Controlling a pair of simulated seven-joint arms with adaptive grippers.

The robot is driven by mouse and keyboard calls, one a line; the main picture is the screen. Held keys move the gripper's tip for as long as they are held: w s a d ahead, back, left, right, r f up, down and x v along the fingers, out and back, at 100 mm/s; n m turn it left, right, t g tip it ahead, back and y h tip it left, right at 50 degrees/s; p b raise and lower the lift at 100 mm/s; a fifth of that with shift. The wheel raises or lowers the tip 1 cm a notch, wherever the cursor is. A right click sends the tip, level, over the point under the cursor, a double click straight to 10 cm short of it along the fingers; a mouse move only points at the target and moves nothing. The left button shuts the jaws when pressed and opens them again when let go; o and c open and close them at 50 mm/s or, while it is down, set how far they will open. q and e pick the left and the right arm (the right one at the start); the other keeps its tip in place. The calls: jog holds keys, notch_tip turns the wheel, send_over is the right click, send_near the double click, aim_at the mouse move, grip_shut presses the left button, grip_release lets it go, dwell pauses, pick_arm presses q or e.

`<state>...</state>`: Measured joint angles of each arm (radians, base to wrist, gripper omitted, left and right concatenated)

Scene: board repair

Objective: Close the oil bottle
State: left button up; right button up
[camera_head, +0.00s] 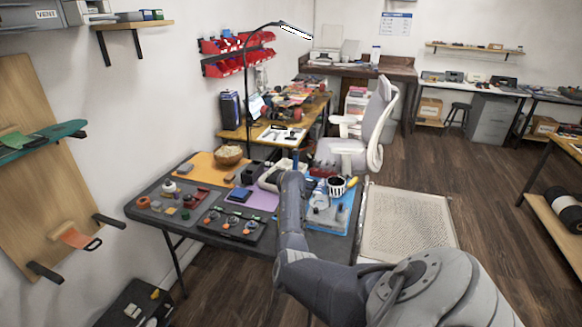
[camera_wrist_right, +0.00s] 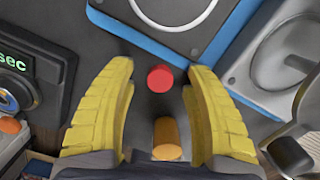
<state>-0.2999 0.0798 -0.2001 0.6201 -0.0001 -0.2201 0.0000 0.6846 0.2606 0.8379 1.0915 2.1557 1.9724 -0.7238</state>
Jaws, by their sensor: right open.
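My right gripper (camera_wrist_right: 160,95) is open in the right wrist view, with its two yellow ridged fingers apart. A small red round piece (camera_wrist_right: 160,78) lies between the fingertips, on or above the dark surface. An orange cylinder (camera_wrist_right: 167,138) stands between the fingers nearer the palm, and neither finger touches it. I cannot tell which of these belongs to the oil bottle, or whether the bottle is open. In the head view my right arm reaches over the table; the fingers and these small pieces cannot be made out. My left gripper is not in view.
The dark folding table (camera_head: 262,243) is crowded with parts and tools. A wooden bowl (camera_head: 228,154) is at the back. In the wrist view, a blue-edged grey panel (camera_wrist_right: 172,12) lies beyond the fingertips.

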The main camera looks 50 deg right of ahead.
jog(key=shift+c, duration=0.4)
jog(key=c, duration=0.9)
jog(key=shift+r, duration=0.1)
notch_tip(320, 180, up, 10)
jog(key=shift+f, duration=0.1)
jog(key=shift+c, duration=0.2)
